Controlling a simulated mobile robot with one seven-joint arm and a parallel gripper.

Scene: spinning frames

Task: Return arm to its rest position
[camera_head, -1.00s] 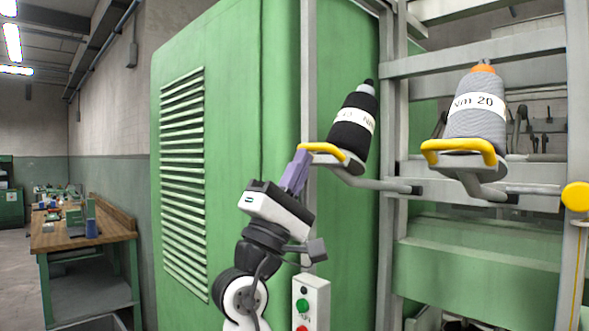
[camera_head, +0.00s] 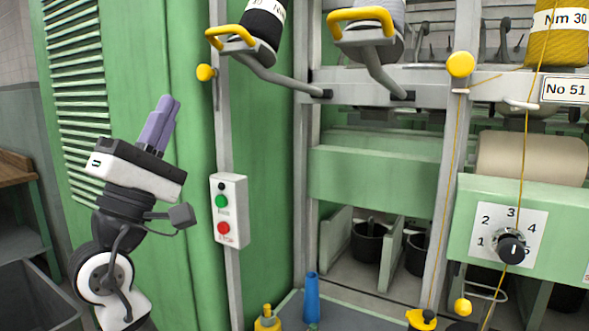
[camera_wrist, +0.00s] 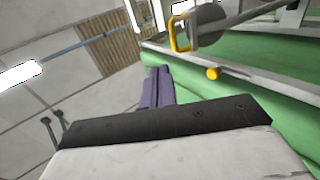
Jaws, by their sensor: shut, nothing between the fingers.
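My gripper (camera_head: 165,103) is at the left in the head view, with its purple fingers pointing up and together. Nothing is between them. It stands in front of the green machine cabinet (camera_head: 110,60), left of the control box and below the bobbin holders, apart from all of them as far as I can see. In the wrist view, my gripper's fingers (camera_wrist: 158,72) also show closed and empty, with the green machine to their right. The arm is bent, with the wrist above the white joint.
A control box (camera_head: 229,210) with green and red buttons hangs on a post. A bobbin holder (camera_head: 230,38) with a yellow handle juts out above right. A grey bin (camera_head: 40,297) stands lower left. A blue cone (camera_head: 311,297) and a yellow item (camera_head: 267,320) are at the bottom.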

